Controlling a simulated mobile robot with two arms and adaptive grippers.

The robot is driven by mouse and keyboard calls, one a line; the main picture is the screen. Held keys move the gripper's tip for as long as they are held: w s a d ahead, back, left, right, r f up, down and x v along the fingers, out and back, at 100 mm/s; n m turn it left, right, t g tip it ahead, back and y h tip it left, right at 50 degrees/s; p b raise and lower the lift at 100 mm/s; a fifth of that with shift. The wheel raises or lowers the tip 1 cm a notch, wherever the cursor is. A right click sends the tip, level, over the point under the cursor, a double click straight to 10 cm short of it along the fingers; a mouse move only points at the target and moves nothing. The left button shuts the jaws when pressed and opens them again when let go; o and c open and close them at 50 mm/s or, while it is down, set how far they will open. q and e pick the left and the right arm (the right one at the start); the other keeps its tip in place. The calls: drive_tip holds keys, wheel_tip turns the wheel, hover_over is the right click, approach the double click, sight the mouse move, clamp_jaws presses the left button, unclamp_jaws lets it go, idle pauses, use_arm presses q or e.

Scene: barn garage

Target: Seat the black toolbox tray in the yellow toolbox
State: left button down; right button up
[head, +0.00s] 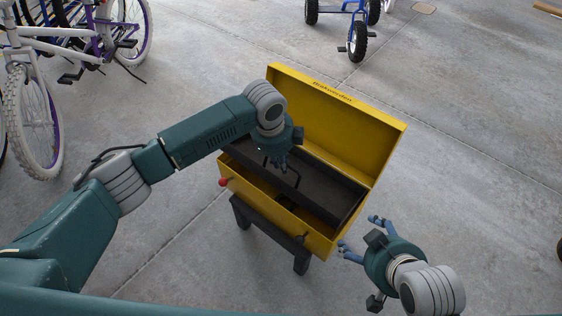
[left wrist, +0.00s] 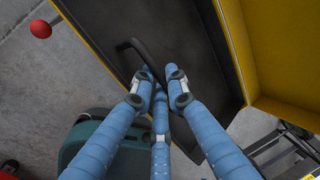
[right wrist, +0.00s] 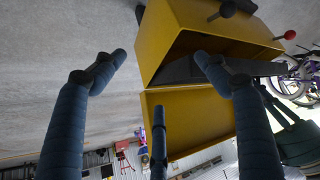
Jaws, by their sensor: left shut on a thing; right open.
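The yellow toolbox (head: 270,205) stands with its lid open to the back, on a small dark stand. The black toolbox tray (head: 325,184) is in the toolbox opening, nearer the lid side, with a gap along the front wall. In the right wrist view a dark tray part (right wrist: 248,68) reaches past the toolbox's far end; I cannot tell whether the tray rests inside. My left gripper (head: 280,168) is shut on the tray's handle, which shows in the left wrist view (left wrist: 136,46). My right gripper (head: 362,234) is open and empty, beside the toolbox's right front corner.
A red knob (head: 224,182) is at the toolbox's left front, and a dark latch (head: 303,238) at its right front. The dark stand (head: 262,225) is under the toolbox. Bicycles (head: 75,50) and a blue tricycle (head: 350,30) stand behind.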

use_arm(q)
drive_tip(key=shift+d+f, duration=0.1)
drive_tip(key=shift+f, duration=0.15)
drive_tip(key=shift+f, duration=0.35)
use_arm(e)
drive_tip(key=shift+w+r, duration=0.1)
drive_tip(key=shift+w, duration=0.1)
use_arm(q)
drive_tip(key=shift+f, duration=0.3)
use_arm(e)
drive_tip(key=shift+w, duration=0.1)
use_arm(q)
drive_tip(key=shift+f, duration=0.1)
use_arm(e)
drive_tip(key=shift+w+a, duration=0.1)
use_arm(q)
drive_tip(key=shift+f, duration=0.65)
use_arm(e)
drive_tip(key=shift+w+a+r+t, duration=0.3)
drive_tip(key=shift+w+r+t, duration=0.2)
drive_tip(key=shift+w, duration=0.2)
